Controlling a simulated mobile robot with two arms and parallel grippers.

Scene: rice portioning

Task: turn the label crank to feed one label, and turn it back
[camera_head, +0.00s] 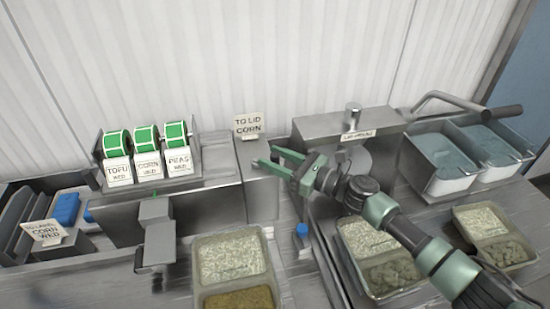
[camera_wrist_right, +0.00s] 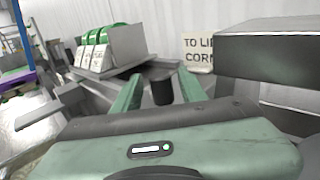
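The label dispenser (camera_head: 215,207) is a grey machine carrying three green-edged label rolls (camera_head: 147,139), with cards reading TOFU, CORN and PEAS. My right gripper (camera_head: 268,157) reaches in from the right, its green fingers pointing left near the dispenser's right end. In the right wrist view, its fingers (camera_wrist_right: 160,90) are apart. A dark upright cylinder (camera_wrist_right: 162,92), which looks like the crank knob, shows between them, with a small gap on each side. I cannot tell whether either finger touches it. The crank arm is not clearly visible. My left gripper is not in view.
A TO LID CORN card (camera_head: 248,124) stands behind the gripper. Filled trays (camera_head: 232,233) sit in front. Blue blocks (camera_head: 66,208) lie in a rack at left.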

